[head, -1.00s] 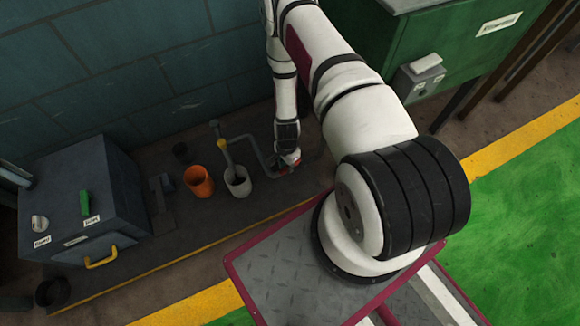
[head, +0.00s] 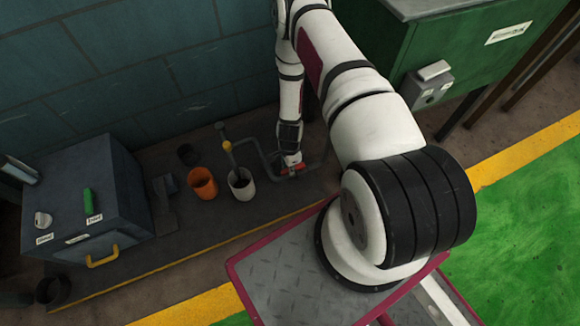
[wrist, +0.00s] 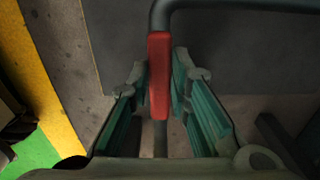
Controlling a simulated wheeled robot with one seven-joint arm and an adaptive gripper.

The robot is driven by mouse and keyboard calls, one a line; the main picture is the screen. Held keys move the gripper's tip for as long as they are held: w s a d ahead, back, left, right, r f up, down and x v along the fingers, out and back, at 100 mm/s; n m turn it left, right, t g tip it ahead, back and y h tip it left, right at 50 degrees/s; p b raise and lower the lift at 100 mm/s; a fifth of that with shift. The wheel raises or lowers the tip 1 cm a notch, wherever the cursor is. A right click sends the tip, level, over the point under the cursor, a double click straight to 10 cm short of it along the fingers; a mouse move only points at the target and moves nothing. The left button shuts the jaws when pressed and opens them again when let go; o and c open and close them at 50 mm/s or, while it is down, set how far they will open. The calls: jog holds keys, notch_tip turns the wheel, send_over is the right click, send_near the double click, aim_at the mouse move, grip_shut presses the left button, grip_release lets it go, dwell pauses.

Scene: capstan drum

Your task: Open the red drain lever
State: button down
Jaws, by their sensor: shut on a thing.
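The red drain lever (wrist: 159,75) stands upright in the middle of the wrist view, lying along a grey pipe. My gripper (wrist: 160,85) has one finger on each side of the lever and is shut on it. In the head view my gripper (head: 291,167) is low by the pipe, and a bit of the red lever (head: 300,168) shows beside it. The grey pipe (head: 262,160) bends from the lever towards a yellow-collared upright. My arm hides part of the area behind the lever.
A white cup (head: 242,185) and an orange cup (head: 202,184) stand left of the lever. A dark blue box (head: 75,195) with a green lever (head: 88,201) and a yellow handle is farther left. A green cabinet (head: 445,60) stands at the right.

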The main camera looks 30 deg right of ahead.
jog(key=c, duration=1.5)
grip_release()
jog(key=shift+a, duration=0.1)
notch_tip(320, 180, up, 12)
jog(key=shift+f, duration=0.1)
